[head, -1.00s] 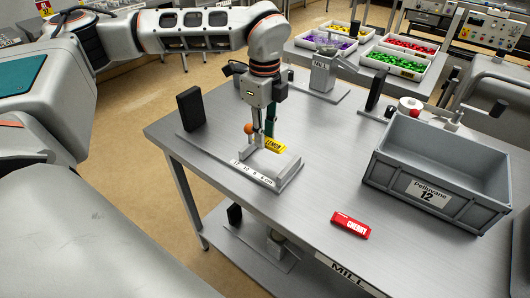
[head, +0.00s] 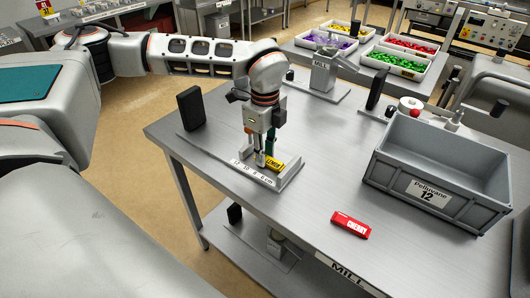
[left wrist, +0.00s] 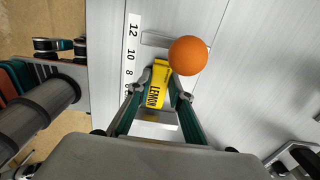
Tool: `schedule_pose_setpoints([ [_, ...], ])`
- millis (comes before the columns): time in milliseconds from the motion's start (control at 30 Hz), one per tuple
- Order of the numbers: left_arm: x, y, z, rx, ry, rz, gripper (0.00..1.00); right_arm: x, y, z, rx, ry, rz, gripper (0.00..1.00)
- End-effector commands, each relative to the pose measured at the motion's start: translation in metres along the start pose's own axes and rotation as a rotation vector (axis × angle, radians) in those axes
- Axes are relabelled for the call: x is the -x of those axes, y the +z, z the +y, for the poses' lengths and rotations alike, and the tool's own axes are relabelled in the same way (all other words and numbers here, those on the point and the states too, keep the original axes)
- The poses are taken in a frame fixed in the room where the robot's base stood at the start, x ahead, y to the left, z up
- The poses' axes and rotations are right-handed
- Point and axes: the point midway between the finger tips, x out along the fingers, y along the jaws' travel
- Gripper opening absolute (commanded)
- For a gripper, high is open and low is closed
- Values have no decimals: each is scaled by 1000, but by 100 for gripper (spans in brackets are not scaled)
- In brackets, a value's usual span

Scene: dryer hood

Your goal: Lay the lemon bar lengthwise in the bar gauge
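The yellow lemon bar (head: 276,162) is at the bar gauge (head: 290,180), a grey fixture with a white cm scale along its front. My left gripper (head: 266,162) points down over the gauge. In the left wrist view its fingers (left wrist: 162,86) close on both sides of the lemon bar (left wrist: 157,84). There the bar runs roughly along the scale (left wrist: 131,55), slightly turned. Whether the bar rests on the gauge bed is hidden by the fingers. An orange ball (left wrist: 188,55) stands close beside the bar. My right gripper is out of view.
A red cherry bar (head: 350,225) lies on the table's front part. A grey Pelluvane 12 crate (head: 400,185) stands at the right. A black upright block (head: 190,108) stands at the gauge's left. The table between gauge and crate is clear.

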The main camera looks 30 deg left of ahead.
Motion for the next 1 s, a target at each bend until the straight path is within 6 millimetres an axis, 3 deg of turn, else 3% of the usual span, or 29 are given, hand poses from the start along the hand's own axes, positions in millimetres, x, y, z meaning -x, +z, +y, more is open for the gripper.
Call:
schedule_pose_setpoints([
  [33, -1, 0, 0, 0, 1, 0, 30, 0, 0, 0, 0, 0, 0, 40],
  [67, -1, 0, 0, 0, 1, 0, 37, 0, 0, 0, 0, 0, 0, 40],
  [533, 8, 0, -1, 0, -2, 0, 37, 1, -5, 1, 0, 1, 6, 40],
  [1000, 96, 0, -1, 0, -3, 0, 37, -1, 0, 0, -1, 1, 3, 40],
])
